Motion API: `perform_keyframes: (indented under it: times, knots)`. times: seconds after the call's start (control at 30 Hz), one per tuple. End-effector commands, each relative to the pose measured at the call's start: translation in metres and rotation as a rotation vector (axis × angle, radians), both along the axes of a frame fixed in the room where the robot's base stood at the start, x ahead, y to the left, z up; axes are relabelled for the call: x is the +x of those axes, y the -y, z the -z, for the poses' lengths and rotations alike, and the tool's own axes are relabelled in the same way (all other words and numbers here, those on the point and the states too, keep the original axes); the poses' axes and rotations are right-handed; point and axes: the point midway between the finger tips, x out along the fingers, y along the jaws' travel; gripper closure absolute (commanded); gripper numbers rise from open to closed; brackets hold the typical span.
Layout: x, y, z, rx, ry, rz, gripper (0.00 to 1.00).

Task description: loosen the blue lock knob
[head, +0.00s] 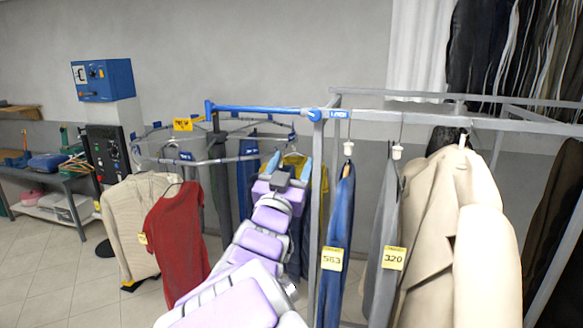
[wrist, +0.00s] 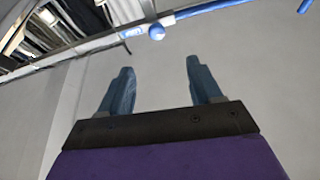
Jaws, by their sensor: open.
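The blue lock knob (head: 314,114) is a small round ball at the right end of a blue bar (head: 260,109), where the bar meets the grey rail near a blue label (head: 339,114). In the wrist view the knob (wrist: 156,32) shows above and beyond my fingertips, between them from left to right. My gripper (head: 289,166) is on a purple and grey arm, below and slightly left of the knob. Its two blue fingers are apart and empty in the wrist view (wrist: 160,66). Nothing hides the knob, and the fingers do not touch it.
A blue garment (head: 337,245), a grey garment (head: 379,240) and a beige coat (head: 460,230) hang to the right of my arm. A red garment (head: 178,230) hangs to the left. A blue control box (head: 103,79) is at the far left.

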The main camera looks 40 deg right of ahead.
Motion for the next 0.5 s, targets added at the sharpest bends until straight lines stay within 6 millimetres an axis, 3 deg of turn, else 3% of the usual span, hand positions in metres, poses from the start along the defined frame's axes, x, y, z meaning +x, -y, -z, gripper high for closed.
perform_keyframes:
  times: [0.23, 0.5]
  knots:
    - [0.006, 0.000, -0.005, 0.018, 0.013, -0.034, 0.36]
    - [0.040, -0.011, -0.047, 0.095, 0.009, -0.254, 0.36]
